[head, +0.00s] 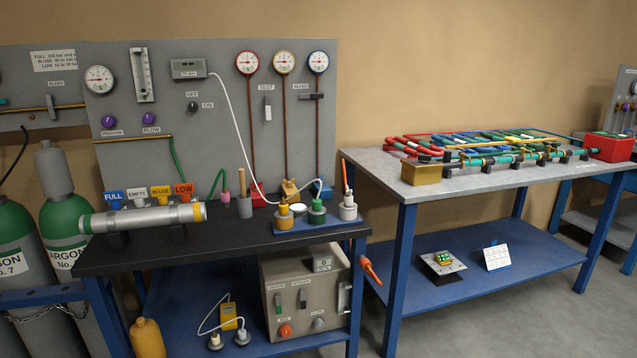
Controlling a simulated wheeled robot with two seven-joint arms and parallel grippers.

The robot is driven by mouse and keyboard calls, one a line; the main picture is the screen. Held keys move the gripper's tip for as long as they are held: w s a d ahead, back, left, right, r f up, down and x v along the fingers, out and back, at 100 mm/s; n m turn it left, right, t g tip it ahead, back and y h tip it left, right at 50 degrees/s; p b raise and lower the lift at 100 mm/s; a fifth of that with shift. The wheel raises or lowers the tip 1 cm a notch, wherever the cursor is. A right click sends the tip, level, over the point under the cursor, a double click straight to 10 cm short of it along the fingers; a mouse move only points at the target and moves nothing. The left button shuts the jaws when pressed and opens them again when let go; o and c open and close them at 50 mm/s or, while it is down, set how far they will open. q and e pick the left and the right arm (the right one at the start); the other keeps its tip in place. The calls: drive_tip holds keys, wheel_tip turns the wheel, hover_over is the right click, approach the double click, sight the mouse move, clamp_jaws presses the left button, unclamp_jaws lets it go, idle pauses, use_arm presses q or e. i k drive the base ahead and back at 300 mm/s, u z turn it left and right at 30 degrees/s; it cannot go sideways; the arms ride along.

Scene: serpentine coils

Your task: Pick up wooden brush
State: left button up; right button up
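A thin wooden stick (243,181) stands nearly upright in a small grey cup (245,207) on the black-topped bench (150,250). It may be the handle of the wooden brush; its lower end is hidden in the cup, so I cannot tell. A small tan wooden-looking piece (289,188) stands to its right, behind the blue tray, and its exact shape is too small to make out. Neither of my grippers is in view.
A metal cylinder (140,219) lies on the bench's left. A blue tray (325,221) with several stoppered fittings sits at the right. A white cable (238,135) hangs from the gauge panel. A second bench (460,190) holds coloured coils.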

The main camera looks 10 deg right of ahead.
sight(242, 174)
drive_tip(key=z, duration=0.25)
drive_tip(key=i, duration=0.85)
drive_tip(key=u, duration=0.15)
